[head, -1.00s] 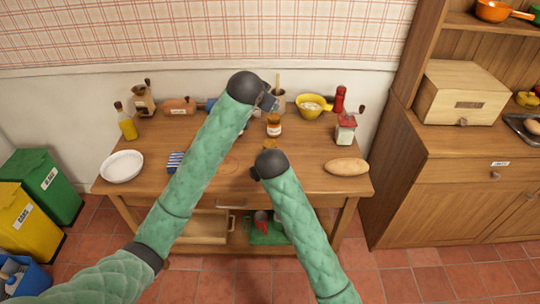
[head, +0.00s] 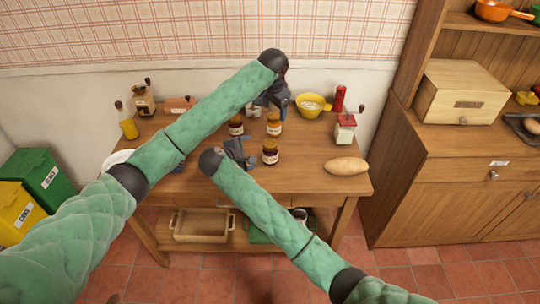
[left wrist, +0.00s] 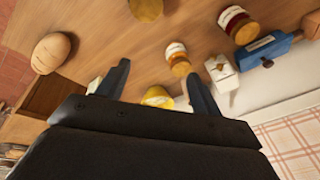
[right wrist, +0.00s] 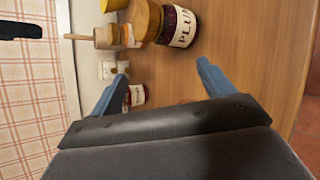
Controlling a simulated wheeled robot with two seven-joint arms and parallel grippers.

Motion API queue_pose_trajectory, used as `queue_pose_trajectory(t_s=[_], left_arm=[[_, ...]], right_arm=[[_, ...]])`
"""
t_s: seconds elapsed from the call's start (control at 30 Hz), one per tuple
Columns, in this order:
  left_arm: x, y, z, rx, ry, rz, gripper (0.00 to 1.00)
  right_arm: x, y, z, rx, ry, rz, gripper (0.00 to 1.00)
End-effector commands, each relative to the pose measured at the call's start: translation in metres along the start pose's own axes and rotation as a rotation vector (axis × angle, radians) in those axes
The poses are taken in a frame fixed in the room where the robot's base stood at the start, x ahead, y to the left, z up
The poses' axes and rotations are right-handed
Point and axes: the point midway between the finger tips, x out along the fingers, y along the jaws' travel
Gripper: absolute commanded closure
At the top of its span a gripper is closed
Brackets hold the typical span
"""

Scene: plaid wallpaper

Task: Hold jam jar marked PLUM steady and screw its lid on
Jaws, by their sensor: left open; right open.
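The jar marked PLUM (right wrist: 181,26) shows in the right wrist view, dark with a white label. A tan disc-like top (right wrist: 145,20) is at its mouth end; I cannot tell whether it is screwed down. It appears to be the front dark jar (head: 270,152) in the head view, upright on the table. My right gripper (head: 246,151) is open and empty, just left of that jar. My left gripper (head: 277,100) is open and empty, higher up above the back jar (head: 274,124). Another jar (head: 236,127) stands left of it.
My left arm crosses above the table's left half. The table's front right is partly clear.

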Motion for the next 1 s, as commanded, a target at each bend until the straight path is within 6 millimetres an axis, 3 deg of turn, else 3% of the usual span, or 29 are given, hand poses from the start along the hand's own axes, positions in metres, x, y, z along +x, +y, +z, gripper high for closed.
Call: queue_pose_trajectory(t_s=[0.2, 0.5, 0.73, 1.0], left_arm=[[0.027, 0.009, 0.021, -0.024, -0.129, 0.105, 0.34], [0.027, 0.018, 0.036, -0.034, -0.21, 0.18, 0.34], [0.027, 0.018, 0.039, -0.043, -0.224, 0.177, 0.34], [0.027, 0.018, 0.038, -0.044, -0.223, 0.176, 0.34]], right_arm=[[0.015, -0.013, 0.007, -0.345, -0.134, -0.004, 0.19], [0.017, -0.013, 0.022, -0.738, -0.225, -0.05, 0.19], [0.017, -0.015, 0.022, -0.906, -0.223, -0.077, 0.19], [0.017, -0.015, 0.022, -0.941, -0.222, -0.081, 0.19]])
